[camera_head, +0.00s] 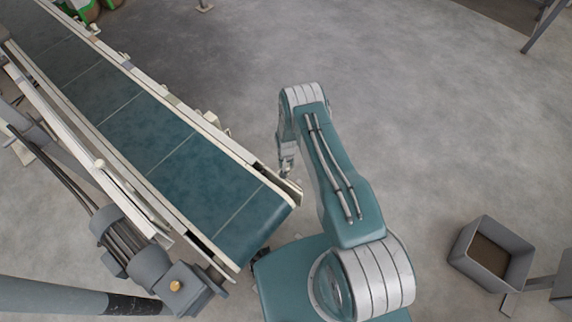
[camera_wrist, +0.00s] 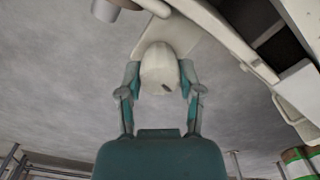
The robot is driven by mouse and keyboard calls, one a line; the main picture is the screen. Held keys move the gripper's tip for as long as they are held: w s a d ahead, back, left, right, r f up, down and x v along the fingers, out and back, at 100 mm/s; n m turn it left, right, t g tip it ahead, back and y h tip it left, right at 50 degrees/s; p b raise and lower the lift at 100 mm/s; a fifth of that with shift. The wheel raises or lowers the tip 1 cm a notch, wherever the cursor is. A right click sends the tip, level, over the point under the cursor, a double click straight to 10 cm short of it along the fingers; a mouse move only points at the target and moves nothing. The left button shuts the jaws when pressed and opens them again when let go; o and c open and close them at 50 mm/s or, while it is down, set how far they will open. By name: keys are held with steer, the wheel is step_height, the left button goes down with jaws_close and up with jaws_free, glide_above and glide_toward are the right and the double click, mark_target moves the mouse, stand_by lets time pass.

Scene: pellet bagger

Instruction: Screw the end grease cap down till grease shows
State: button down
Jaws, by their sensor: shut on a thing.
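In the wrist view my gripper (camera_wrist: 160,80) has its two teal fingers on either side of a cream, rounded cap (camera_wrist: 159,63) and is shut on it. The cap has a small dark mark on its near face. It sits against a cream plate (camera_wrist: 182,34) of the conveyor frame. No grease shows around it, though its far side is hidden. In the head view my gripper (camera_head: 286,163) is beside the conveyor's near right end, and the cap cannot be made out there.
The teal conveyor belt (camera_head: 150,130) runs from upper left to lower middle, with cream side rails. A grey motor and gearbox (camera_head: 185,290) with a brass-coloured knob sit at lower left. A grey open bin (camera_head: 492,252) stands at right. The floor between is clear.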

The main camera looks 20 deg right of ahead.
steer(key=m, duration=0.6)
steer(key=shift+m, duration=0.3)
steer(key=m, duration=0.6)
stand_by(0.4)
steer(key=shift+c, duration=1.3)
jaws_free()
step_height(320, 180, up, 12)
